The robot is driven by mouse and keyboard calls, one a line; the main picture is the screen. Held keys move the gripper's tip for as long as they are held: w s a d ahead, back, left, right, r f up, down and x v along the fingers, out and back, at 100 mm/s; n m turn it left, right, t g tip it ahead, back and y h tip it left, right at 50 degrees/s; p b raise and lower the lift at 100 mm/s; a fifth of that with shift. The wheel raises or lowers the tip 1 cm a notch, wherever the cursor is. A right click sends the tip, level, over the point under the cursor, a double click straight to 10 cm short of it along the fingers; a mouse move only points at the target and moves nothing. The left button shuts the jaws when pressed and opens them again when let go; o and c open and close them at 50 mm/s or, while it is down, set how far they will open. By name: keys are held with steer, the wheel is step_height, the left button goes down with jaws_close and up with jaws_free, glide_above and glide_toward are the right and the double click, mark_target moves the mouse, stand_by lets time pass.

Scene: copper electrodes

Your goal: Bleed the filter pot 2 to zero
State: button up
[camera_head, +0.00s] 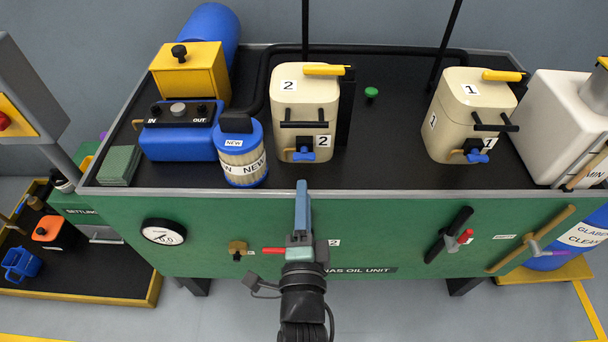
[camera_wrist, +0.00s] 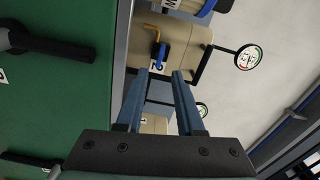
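Filter pot 2 (camera_head: 292,103) is a cream pot with a yellow lever on its lid, standing upright on the black top of the green unit. It also shows in the wrist view (camera_wrist: 190,38). A small blue handle (camera_head: 303,155) sits low on its front, beside a tan handle; the blue handle shows in the wrist view (camera_wrist: 160,52). A round dial (camera_wrist: 248,57) stands out from the pot on a black arm; its reading is too small to tell. My gripper (camera_wrist: 158,76) is open and empty. In the head view my gripper (camera_head: 302,184) is just in front of and below the blue handle, apart from it.
Filter pot 1 (camera_head: 455,140) stands to the right. A blue NEW filter (camera_head: 243,170) stands close on the left. A red lever (camera_head: 273,251) on the green panel is partly behind my gripper. The metal front edge (camera_head: 380,193) runs beneath the pots.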

mark_target(304, 161)
steer(key=shift+w+b, duration=0.6)
steer(key=shift+w, duration=2.75)
steer(key=shift+w, duration=0.3)
jaws_close()
